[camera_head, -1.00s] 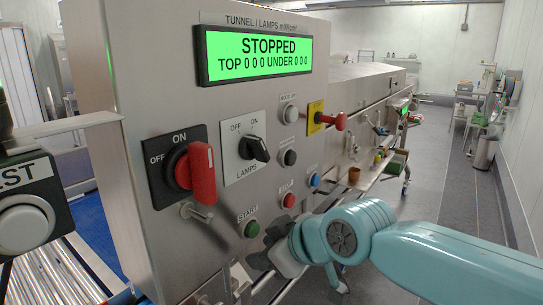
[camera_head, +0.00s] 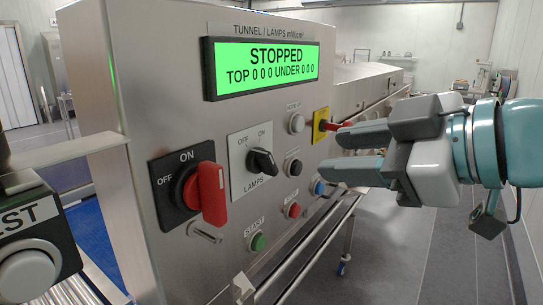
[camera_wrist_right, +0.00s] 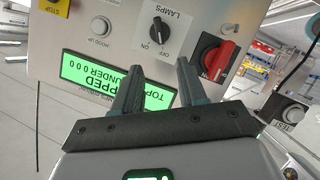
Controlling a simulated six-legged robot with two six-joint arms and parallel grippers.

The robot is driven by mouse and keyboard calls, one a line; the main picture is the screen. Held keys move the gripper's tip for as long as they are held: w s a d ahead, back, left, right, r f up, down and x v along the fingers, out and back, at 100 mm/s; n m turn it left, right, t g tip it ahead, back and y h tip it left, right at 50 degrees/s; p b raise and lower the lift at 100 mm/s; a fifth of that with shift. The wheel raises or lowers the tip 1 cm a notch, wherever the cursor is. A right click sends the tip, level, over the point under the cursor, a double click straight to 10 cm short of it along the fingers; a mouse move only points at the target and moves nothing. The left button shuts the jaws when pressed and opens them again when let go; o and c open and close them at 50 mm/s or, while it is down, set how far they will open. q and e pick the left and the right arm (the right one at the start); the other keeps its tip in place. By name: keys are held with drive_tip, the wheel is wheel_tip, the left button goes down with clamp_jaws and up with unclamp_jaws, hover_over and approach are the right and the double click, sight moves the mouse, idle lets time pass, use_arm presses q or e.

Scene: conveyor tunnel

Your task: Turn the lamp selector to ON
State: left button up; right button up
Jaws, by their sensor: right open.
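The lamp selector (camera_head: 262,162) is a black knob on a white plate marked OFF, ON and LAMPS, on the steel panel in the head view. Its bar slants from upper left to lower right, with the upper end toward OFF. It also shows upside down in the right wrist view (camera_wrist_right: 160,31). My right gripper (camera_head: 332,156) is open and empty, to the right of the selector and apart from it, its fingers pointing left. In the wrist view its fingertips (camera_wrist_right: 158,68) stand apart, with the selector beyond them. My left gripper is not in view.
A red rotary switch (camera_head: 211,193) stands left of the selector. The green display (camera_head: 265,68) reads STOPPED. A TEST button box (camera_head: 30,245) is at left.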

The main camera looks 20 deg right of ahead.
sight(271, 159)
drive_tip(key=p+x, duration=0.1)
drive_tip(key=x, duration=1.1)
drive_tip(key=shift+w+a+f, duration=0.15)
drive_tip(key=shift+w+a, duration=0.05)
drive_tip(key=shift+w, duration=0.1)
clamp_jaws()
